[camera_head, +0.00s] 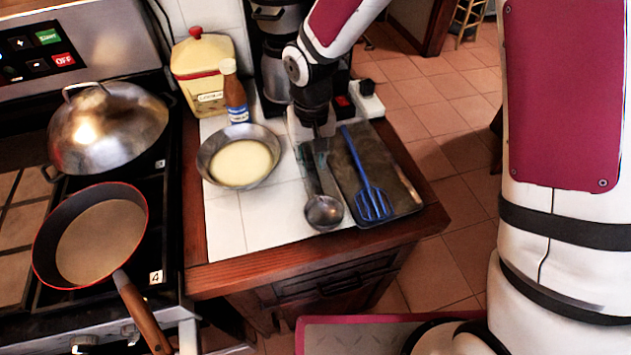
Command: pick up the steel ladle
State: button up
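The steel ladle (323,212) lies on the white tiled counter, its round bowl toward the front edge. Its handle runs back and slightly left, up to beneath my gripper. My gripper (319,150) points down over the handle's far end, at the left side of a dark tray. The fingers are small and dark here, and I cannot tell whether they touch the handle or are closed around it.
A blue slotted spatula (367,185) lies on the dark tray (400,196), right of the ladle. A metal pan with pale contents (240,163), a bottle (235,95) and a yellow canister (204,70) stand left. A stove (165,215) holds a red-rimmed frying pan (60,262) and domed wok (108,130).

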jog(key=shift+f, duration=1.25)
grip_shut()
jog(key=shift+r, duration=0.2)
jog(key=shift+r, duration=0.55)
notch_tip(320, 180, up, 2)
jog(key=shift+r, duration=0.2)
jog(key=s, duration=0.5)
jog(key=s+a, duration=0.1)
jog(key=s, duration=0.4)
jog(key=s+r+b, duration=0.1)
jog(key=s, duration=0.5)
jog(key=shift+a+r, duration=0.1)
jog(key=shift+a, duration=0.1)
